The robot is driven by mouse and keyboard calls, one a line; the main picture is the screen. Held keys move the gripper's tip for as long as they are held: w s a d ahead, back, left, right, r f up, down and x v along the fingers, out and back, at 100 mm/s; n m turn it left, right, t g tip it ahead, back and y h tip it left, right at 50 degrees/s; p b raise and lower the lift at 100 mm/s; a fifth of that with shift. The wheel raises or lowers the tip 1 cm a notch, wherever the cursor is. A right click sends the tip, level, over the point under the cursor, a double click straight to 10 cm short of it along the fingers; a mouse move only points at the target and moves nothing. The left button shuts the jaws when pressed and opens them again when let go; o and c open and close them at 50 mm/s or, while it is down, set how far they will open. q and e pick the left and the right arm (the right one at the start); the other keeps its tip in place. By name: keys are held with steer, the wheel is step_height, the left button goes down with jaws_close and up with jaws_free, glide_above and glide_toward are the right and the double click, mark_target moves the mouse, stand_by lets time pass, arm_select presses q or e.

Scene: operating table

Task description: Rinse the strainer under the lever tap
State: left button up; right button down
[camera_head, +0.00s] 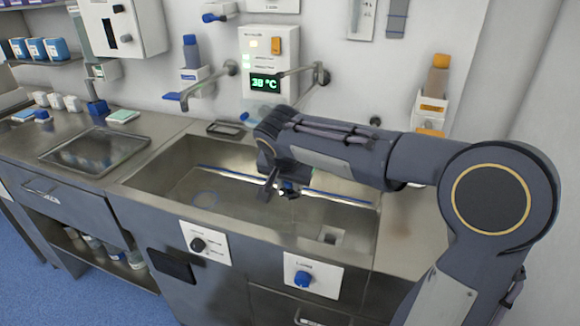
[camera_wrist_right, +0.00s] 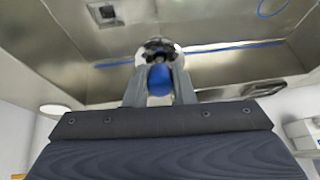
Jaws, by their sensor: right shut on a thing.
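My right gripper (camera_head: 277,188) reaches over the steel sink (camera_head: 150,185) and points down into it. In the right wrist view its two fingers (camera_wrist_right: 158,88) are shut on a blue knob of what looks like the strainer (camera_wrist_right: 159,78). A pale round part with a dark centre shows just beyond the knob. Little of the strainer shows in the head view. Two wall taps stand behind the sink, a left one (camera_head: 208,84) and a right one (camera_head: 304,72); I cannot tell which is the lever tap. I see no running water. My left gripper is not in view.
A square drain (camera_head: 331,235) lies in the sink's front right and a blue ring mark (camera_head: 205,198) at its left. A blue line crosses the sink. A tray (camera_head: 95,150) lies on the left counter.

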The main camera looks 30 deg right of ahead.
steer(key=s+a+r+p, duration=0.1)
steer(key=s+a+r, duration=0.2)
steer(key=s+r, duration=0.1)
stand_by(0.6)
steer(key=shift+d, duration=0.1)
stand_by(0.3)
